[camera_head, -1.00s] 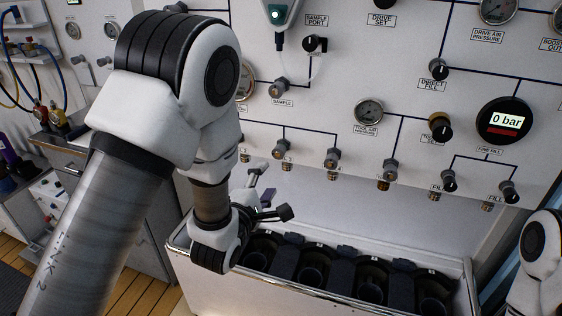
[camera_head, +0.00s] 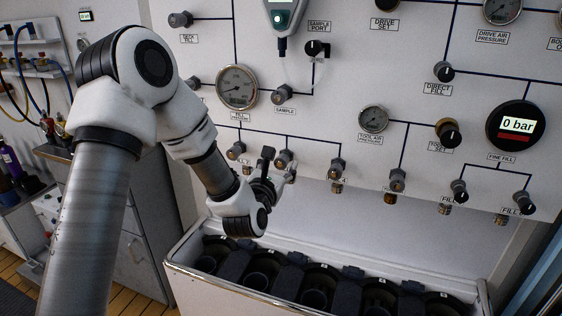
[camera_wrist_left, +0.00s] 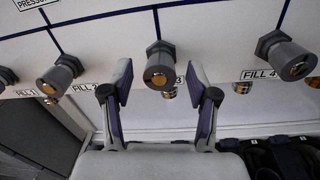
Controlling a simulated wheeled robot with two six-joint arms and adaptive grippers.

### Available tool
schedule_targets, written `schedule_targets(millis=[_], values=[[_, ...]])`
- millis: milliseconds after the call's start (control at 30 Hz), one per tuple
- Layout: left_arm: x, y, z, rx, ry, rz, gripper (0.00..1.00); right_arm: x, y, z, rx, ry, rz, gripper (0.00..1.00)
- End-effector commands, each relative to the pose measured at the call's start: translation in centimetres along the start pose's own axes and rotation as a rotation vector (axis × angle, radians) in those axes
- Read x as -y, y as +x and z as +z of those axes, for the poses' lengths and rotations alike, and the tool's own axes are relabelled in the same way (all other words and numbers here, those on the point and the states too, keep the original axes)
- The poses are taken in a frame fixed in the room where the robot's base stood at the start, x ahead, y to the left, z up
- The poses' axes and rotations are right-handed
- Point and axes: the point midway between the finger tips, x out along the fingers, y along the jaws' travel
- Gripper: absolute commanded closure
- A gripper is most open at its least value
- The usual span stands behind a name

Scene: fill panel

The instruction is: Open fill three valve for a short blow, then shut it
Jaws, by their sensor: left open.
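The fill three valve (camera_wrist_left: 160,66) is a grey knob with a brass centre, in the middle of the left wrist view, with a label ending in 3 partly hidden below it. In the head view the valve (camera_head: 284,159) is on the lower panel row, partly behind my left gripper (camera_head: 278,172). In the left wrist view my left gripper (camera_wrist_left: 162,92) is open, its fingers apart on either side of and below the knob. Nothing is between them, and contact with the knob is not visible. My right gripper is out of view.
Neighbouring knobs flank it: one on the left (camera_wrist_left: 57,75) and the fill four valve (camera_wrist_left: 287,56) on the right. A white trough (camera_head: 178,268) with dark cylinder holders stands below the panel. A digital gauge (camera_head: 516,125) reads 0 bar.

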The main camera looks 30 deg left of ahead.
Motion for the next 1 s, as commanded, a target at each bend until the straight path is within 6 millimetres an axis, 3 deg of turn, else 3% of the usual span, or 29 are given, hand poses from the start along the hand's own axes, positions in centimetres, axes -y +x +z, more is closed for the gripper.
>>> schedule_targets(millis=[267,433,467,1000], values=[[0.0,0.6,-0.1,-0.001,0.000,-0.001,0.41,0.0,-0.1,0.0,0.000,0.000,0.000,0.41],[0.0,0.5,-0.1,-0.001,0.001,0.000,0.97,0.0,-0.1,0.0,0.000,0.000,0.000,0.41],[0.0,0.5,-0.1,-0.001,0.001,0.000,1.00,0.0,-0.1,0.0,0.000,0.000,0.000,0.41],[0.1,0.5,-0.2,0.006,0.093,0.002,1.00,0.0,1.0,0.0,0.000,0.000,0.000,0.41]])
